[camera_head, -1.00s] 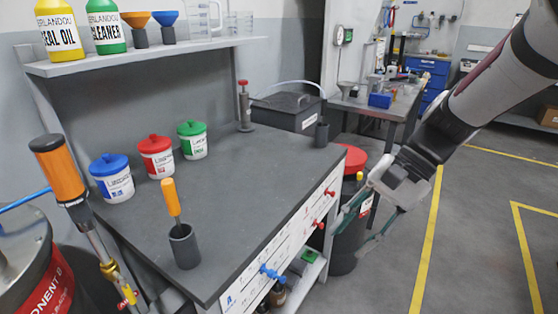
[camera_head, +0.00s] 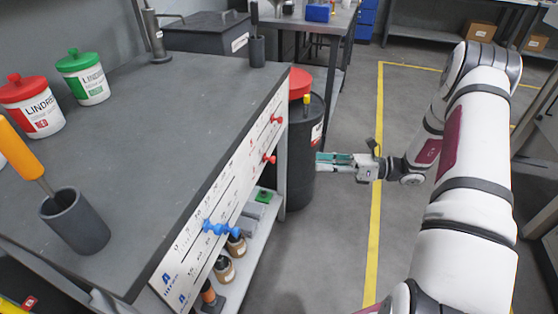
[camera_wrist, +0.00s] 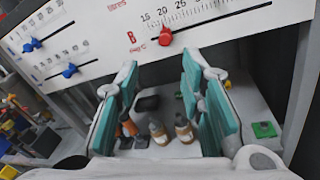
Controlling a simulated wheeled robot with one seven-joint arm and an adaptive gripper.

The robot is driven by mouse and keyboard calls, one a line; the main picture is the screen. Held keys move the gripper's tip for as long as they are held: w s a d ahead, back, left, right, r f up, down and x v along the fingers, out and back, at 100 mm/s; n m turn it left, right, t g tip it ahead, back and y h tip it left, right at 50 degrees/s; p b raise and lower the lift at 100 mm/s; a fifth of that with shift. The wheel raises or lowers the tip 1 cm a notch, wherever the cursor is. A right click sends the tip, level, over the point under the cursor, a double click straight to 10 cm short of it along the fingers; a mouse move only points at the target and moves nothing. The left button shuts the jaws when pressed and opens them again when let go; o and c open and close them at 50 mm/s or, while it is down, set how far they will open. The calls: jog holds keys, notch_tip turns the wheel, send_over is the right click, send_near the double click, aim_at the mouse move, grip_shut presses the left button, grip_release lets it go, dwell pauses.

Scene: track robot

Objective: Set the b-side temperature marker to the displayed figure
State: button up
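The b-side temperature marker is a red knob (camera_wrist: 165,36) on the lower B scale in the wrist view, close to the 20 mark. In the head view it appears to be the lower red knob (camera_head: 270,158) on the white front panel (camera_head: 212,198). My gripper (camera_wrist: 160,95) is open and empty, its teal fingers wide apart, with the knob beyond them and higher in the wrist view. In the head view my gripper (camera_head: 319,161) is right of the panel, clear of it, pointing left. I cannot make out a displayed figure.
Another red knob (camera_head: 278,119) sits above. Blue knobs (camera_head: 222,230) are on the panel's near part. Under the bench, a shelf (camera_wrist: 255,105) holds brown-bottomed bottles (camera_wrist: 184,130) and a green item (camera_wrist: 264,129). A dark drum (camera_head: 300,150) stands beside the bench.

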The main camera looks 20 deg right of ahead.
jog(key=b, duration=0.2)
send_near(269, 159)
jog(key=x, duration=0.7)
jog(key=shift+w+f, duration=0.2)
jog(key=shift+w, duration=0.1)
grip_shut()
